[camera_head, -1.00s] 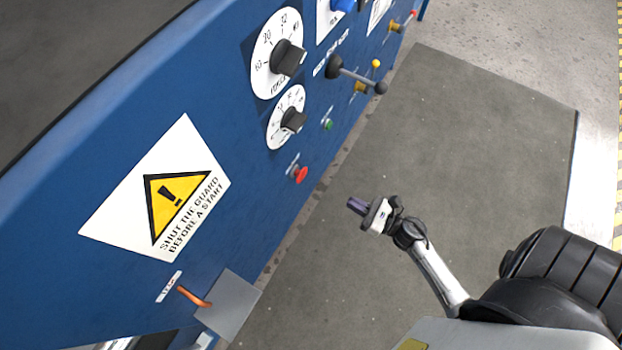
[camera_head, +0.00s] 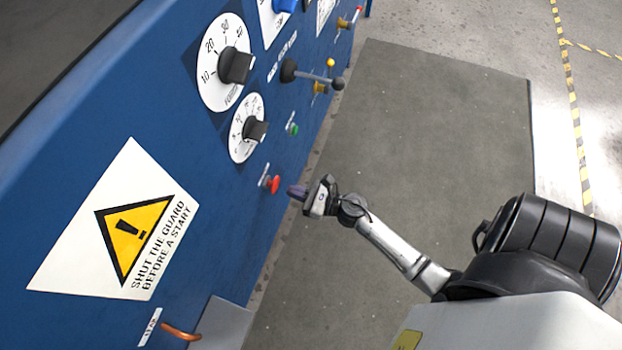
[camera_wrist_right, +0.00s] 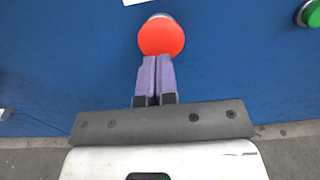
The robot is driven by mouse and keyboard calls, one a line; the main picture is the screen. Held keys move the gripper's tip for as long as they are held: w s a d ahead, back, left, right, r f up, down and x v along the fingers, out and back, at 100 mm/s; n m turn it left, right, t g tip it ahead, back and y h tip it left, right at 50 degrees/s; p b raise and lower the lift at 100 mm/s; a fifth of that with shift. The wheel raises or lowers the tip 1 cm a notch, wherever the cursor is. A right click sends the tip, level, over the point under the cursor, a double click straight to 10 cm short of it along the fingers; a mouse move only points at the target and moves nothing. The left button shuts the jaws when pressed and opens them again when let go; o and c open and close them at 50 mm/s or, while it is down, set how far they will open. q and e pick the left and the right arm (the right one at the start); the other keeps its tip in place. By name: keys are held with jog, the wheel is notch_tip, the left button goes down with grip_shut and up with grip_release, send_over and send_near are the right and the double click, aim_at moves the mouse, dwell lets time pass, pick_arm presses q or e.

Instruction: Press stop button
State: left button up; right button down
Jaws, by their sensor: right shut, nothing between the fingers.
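The red stop button (camera_head: 273,184) sticks out of the blue machine panel (camera_head: 75,150), below the smaller dial. My right gripper (camera_head: 296,192) is shut and empty, its purple fingertips pointing at the button from the right, very close to it. In the right wrist view the red button (camera_wrist_right: 161,37) is straight ahead of the closed fingertips (camera_wrist_right: 157,60), which overlap its lower edge. I cannot tell whether they touch it. My left gripper is not in view.
A green button (camera_head: 293,129) sits farther along the panel and also shows in the right wrist view (camera_wrist_right: 313,14). A lever with black knobs (camera_head: 312,76) juts out beyond it. The grey floor mat (camera_head: 430,130) beside the panel is clear.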

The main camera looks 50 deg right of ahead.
aim_at(273, 184)
jog(key=shift+x, duration=1.2)
jog(key=shift+w+a, duration=0.1)
jog(key=shift+w, duration=0.1)
